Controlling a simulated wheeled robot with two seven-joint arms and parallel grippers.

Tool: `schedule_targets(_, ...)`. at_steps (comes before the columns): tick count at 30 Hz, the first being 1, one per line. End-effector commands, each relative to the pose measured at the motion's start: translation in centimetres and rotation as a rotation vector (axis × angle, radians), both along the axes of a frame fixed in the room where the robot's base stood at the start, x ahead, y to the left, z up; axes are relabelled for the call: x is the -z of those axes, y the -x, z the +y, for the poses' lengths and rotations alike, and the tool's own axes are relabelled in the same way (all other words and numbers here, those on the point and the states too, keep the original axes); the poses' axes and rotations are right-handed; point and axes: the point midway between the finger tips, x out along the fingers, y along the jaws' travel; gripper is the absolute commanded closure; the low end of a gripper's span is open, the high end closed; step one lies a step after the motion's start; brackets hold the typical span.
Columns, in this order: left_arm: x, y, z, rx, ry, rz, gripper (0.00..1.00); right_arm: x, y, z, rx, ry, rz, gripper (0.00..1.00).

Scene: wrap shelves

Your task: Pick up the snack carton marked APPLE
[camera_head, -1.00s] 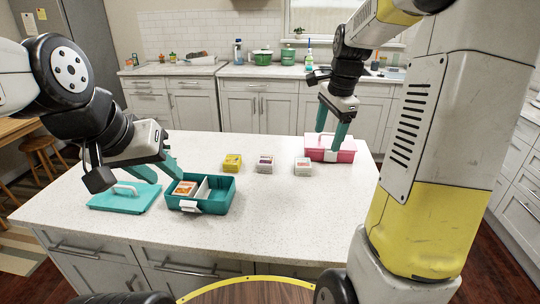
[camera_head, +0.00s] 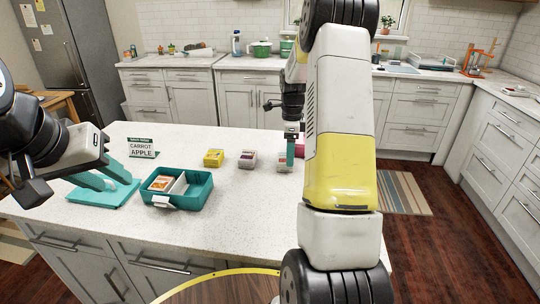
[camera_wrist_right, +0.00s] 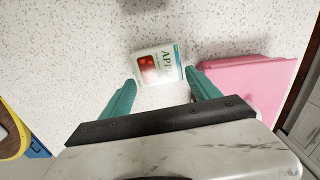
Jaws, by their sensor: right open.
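The snack carton marked APPLE (camera_wrist_right: 158,65) is white with a red picture and lies on the counter between my right gripper's open teal fingers in the right wrist view. In the head view it is the rightmost carton (camera_head: 283,167), partly hidden by my right gripper (camera_head: 291,157). The right gripper (camera_wrist_right: 160,82) is open; I cannot tell whether a finger touches the carton. My left gripper (camera_head: 102,176) is open and empty over the teal lid (camera_head: 105,198), left of the teal box.
A teal divided box (camera_head: 185,201) holds an orange-pictured carton (camera_head: 160,183). A yellow carton (camera_head: 214,157) and a purple-marked carton (camera_head: 247,159) stand in the row. A sign (camera_head: 142,149) reads CARROT, APPLE. A pink box (camera_wrist_right: 250,85) lies close right of the right gripper.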

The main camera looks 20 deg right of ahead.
Motion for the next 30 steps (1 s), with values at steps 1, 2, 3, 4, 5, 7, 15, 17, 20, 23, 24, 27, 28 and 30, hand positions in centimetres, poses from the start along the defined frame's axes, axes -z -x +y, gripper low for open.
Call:
schedule_targets(1, 0.0, 0.0, 0.0, 0.0, 0.0, 0.0, 0.64, 0.8, 0.0, 0.0, 0.001, -0.001, 0.002, 0.29)
schedule_targets(2, 0.0, 0.0, 0.0, 0.0, 0.0, 0.0, 0.64, 1.1, 0.0, 0.0, 0.001, -0.001, 0.002, 0.29)
schedule_targets(3, 0.0, 0.0, 0.0, 0.0, 0.0, 0.0, 0.64, 1.4, 0.0, 0.0, 0.001, -0.001, 0.002, 0.29)
schedule_targets(4, 0.0, 0.0, 0.0, 0.0, 0.0, 0.0, 0.64, 1.6, 0.0, 0.0, 0.001, 0.0, 0.001, 0.29)
schedule_targets(5, 0.0, 0.0, 0.0, 0.0, 0.0, 0.0, 0.64, 1.7, 0.0, 0.0, 0.0, 0.0, 0.001, 0.29)
schedule_targets(7, 0.0, 0.0, 0.0, 0.0, 0.0, 0.0, 0.64, 1.8, 0.0, 0.0, 0.0, 0.0, -0.001, 0.29)
schedule_targets(15, 0.0, 0.0, 0.0, 0.0, 0.0, 0.0, 0.64, 1.8, 0.0, 0.0, -0.001, 0.0, -0.001, 0.51)
schedule_targets(17, 0.0, 0.0, 0.0, 0.0, 0.0, 0.0, 0.64, 1.8, 0.0, 0.0, -0.001, 0.0, -0.001, 0.62)
schedule_targets(20, 0.0, 0.0, 0.0, 0.0, 0.0, 0.0, 0.64, 1.8, 0.0, 0.0, -0.001, 0.0, -0.001, 0.75)
schedule_targets(23, 0.0, 0.0, 0.0, 0.0, 0.0, 0.0, 0.64, 1.8, 0.0, 0.0, -0.001, 0.0, -0.001, 0.76)
schedule_targets(24, 0.0, 0.0, 0.0, 0.0, 0.0, 0.0, 0.64, 1.8, 0.0, 0.0, -0.001, 0.0, -0.001, 0.76)
schedule_targets(27, 0.0, 0.0, 0.0, 0.0, 0.0, 0.0, 0.64, 1.7, 0.0, 0.0, -0.001, 0.001, -0.002, 0.76)
schedule_targets(28, 0.0, 0.0, 0.0, 0.0, 0.0, 0.0, 0.64, 1.6, 0.0, 0.0, -0.001, 0.001, -0.002, 0.76)
schedule_targets(30, 0.0, 0.0, 0.0, 0.0, 0.0, 0.0, 0.64, 1.2, 0.0, 0.0, -0.001, 0.001, -0.002, 0.76)
